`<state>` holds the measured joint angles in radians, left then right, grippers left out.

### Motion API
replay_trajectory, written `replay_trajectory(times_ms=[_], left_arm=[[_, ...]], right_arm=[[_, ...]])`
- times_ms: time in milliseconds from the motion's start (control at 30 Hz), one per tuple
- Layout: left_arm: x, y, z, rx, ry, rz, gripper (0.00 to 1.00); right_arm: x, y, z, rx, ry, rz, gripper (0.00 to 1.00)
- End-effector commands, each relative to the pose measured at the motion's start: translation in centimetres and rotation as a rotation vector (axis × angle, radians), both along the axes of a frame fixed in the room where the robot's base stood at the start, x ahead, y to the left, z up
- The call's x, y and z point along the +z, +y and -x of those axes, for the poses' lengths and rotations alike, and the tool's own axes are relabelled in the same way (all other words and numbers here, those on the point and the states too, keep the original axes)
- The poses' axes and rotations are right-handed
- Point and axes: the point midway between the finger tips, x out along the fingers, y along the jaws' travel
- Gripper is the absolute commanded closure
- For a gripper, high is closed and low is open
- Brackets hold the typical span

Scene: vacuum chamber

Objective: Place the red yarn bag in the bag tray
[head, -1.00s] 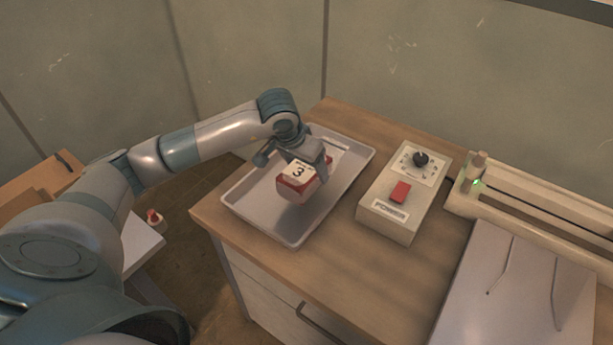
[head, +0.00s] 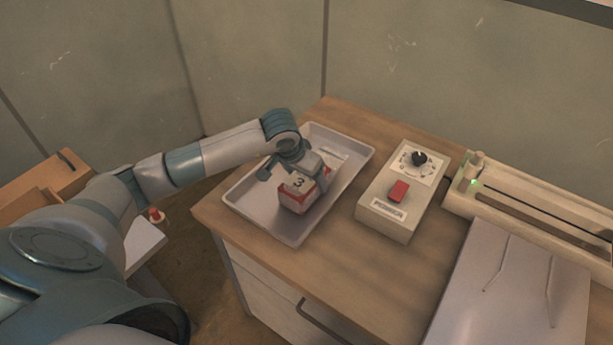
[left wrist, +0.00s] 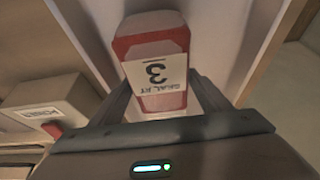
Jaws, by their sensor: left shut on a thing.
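The red yarn bag (head: 299,193) is a small red and white packet with a label reading 3. It is in the bag tray (head: 262,215), a shallow pale metal tray on the wooden worktop, near the tray's middle. My left gripper (head: 304,176) is shut on the bag from above. In the left wrist view the bag (left wrist: 155,60) sits between the two fingers, its label upside down. The bag looks at or very near the tray floor; I cannot tell whether it touches. My right gripper is not in view.
A beige power box (head: 398,205) with a red switch and black knob stands just right of the tray. A long sealer-like device (head: 540,215) and a pale metal plate (head: 510,290) lie farther right. The wooden worktop (head: 350,270) in front is clear.

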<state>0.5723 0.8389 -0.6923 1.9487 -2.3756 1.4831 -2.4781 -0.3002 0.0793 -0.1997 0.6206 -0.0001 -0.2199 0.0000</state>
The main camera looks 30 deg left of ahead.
Motion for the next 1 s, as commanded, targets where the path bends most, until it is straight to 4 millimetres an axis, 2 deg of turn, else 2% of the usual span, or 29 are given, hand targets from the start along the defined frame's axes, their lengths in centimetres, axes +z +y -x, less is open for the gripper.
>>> replay_trajectory(times_ms=[100,133,200,733,1000], left_arm=[[-0.3,0.0,0.0,0.0,-0.002,0.0,0.62],[-0.3,0.0,0.0,0.0,0.0,0.0,0.25],[-0.2,0.0,0.0,0.0,0.0,0.0,0.11],[0.4,0.1,0.1,-0.001,-0.001,-0.001,0.11],[4.0,0.2,1.6,-0.001,-0.005,-0.001,0.11]], right_arm=[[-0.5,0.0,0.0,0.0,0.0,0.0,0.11],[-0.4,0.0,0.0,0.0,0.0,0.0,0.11],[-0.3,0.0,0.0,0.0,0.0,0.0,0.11],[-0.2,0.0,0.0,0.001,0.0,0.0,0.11],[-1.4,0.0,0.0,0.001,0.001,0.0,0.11]])
